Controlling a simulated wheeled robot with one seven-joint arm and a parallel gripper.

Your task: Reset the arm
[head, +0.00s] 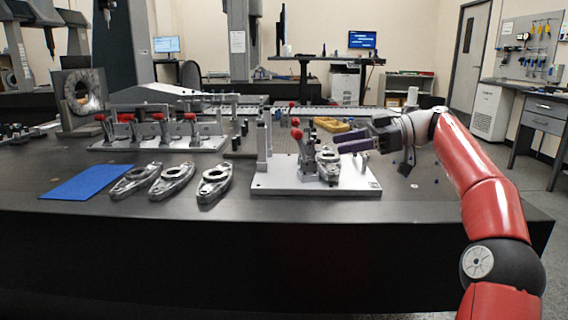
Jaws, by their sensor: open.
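My red arm reaches in from the right edge in the head view. My gripper (352,142) is open and hovers above the right part of a white fixture plate, with its fingers pointing left. A metal part (328,166) sits on the white fixture plate (290,185), below and to the left of the fingers. I see no contact between the fingers and the part, and nothing between the fingers.
Several grey metal parts (172,181) lie left of the fixture, beside a blue mat (88,183). Another fixture (160,142) with red-handled clamps stands behind them. A yellow object (334,125) lies behind my gripper. The dark table's front right (440,203) is clear.

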